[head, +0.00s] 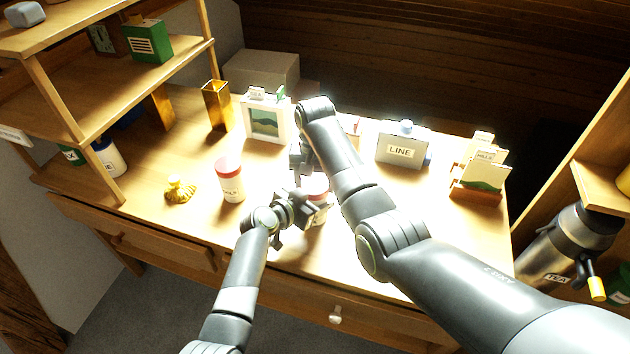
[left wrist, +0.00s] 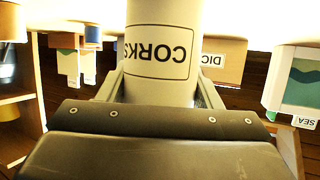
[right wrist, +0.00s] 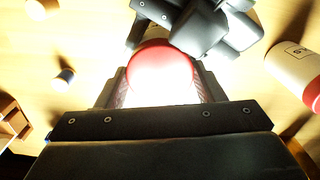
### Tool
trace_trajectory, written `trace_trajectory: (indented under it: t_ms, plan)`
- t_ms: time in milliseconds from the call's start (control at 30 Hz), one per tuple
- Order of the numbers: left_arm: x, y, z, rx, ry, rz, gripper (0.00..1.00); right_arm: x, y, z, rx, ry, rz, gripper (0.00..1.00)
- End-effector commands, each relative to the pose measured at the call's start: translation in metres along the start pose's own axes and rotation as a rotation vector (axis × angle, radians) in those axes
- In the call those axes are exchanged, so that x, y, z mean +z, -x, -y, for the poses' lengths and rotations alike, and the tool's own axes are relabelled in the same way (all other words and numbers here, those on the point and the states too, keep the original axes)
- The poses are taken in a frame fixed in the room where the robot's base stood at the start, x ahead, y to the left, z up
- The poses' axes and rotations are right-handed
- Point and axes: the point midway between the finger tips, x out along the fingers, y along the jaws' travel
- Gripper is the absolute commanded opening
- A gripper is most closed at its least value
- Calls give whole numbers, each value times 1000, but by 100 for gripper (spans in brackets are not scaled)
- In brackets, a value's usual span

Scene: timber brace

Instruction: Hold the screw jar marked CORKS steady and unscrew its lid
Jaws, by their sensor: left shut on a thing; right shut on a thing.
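The CORKS screw jar (head: 321,216) is a pale jar with a red lid (head: 317,183), upright on the desk and partly hidden by my grippers. Its CORKS label (left wrist: 163,52) reads upside down in the left wrist view. My left gripper (head: 308,208) is shut on the jar's body from the left, with one finger on each side. My right gripper (head: 306,180) comes from above and is shut on the lid, whose red edge and glaring top show between its fingers in the right wrist view (right wrist: 160,62).
Another red-lidded jar (head: 230,181) stands left of the held jar, beside a yellow ornament (head: 180,189). Shelves (head: 105,98) rise at left.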

Motion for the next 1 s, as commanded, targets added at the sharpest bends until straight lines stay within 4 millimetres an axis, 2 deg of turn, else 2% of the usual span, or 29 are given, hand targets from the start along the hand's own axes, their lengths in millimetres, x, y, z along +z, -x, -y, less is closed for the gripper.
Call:
trace_trajectory:
  t_ms: [100, 133, 267, 567, 800, 933, 1000]
  plan:
    - [0, 0, 0, 0, 0, 1, 0, 0, 0, 0, 0, -1, -1, 35]
    - [0, 0, 0, 0, 0, 1, 0, 0, 0, 0, 0, -2, -1, 66]
    - [0, 0, 0, 0, 0, 1, 0, 0, 0, 0, 0, -2, -1, 83]
    - [0, 0, 0, 0, 0, 1, 0, 0, 2, 0, 0, -3, -1, 84]
    - [0, 0, 0, 0, 0, 1, 0, -1, 32, 0, -2, -3, -4, 84]
    - [0, 0, 0, 0, 0, 1, 0, 0, 43, 0, -1, -3, -2, 84]
    - [0, 0, 0, 0, 0, 1, 0, 0, 45, 0, -1, -4, -1, 80]
